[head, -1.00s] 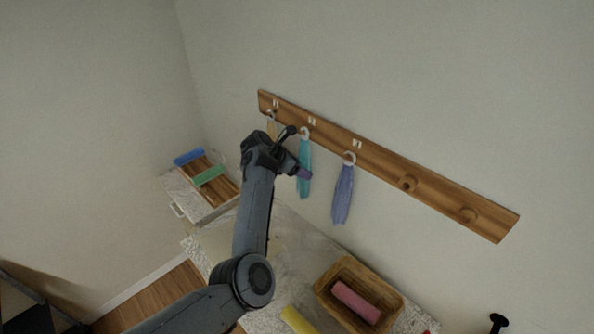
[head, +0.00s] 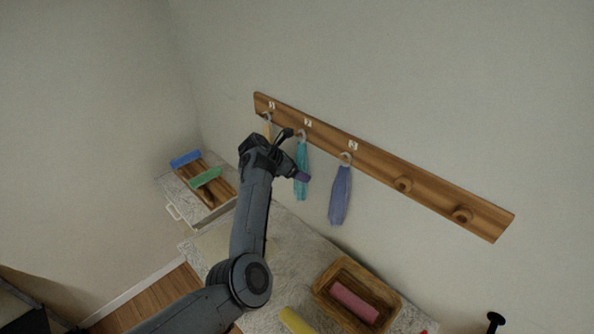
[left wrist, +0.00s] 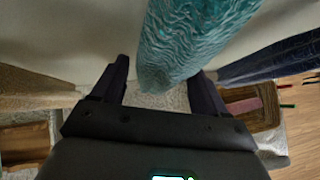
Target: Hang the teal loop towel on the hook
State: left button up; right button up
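The teal loop towel (head: 302,182) hangs down against the wall rail, its pale ring at the second peg from the left. The gripper partly covers this area, so I cannot tell exactly how the ring sits on the peg. My left gripper (head: 295,155) is beside the towel, its fingers spread. In the left wrist view the gripper (left wrist: 160,82) is open, with the teal towel (left wrist: 185,40) showing between and beyond the fingers, not clamped. My right gripper is not in view.
The wooden rail (head: 430,194) has bare pegs at right. A purple towel (head: 341,195) hangs right of the teal one, a tan towel (head: 267,130) left. Below are a wooden tray (head: 322,283) with a pink roll (head: 355,301), a yellow roll (head: 296,320), and blue and green rolls.

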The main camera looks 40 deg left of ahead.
pick_arm(q)
jog(key=shift+o, duration=1.3)
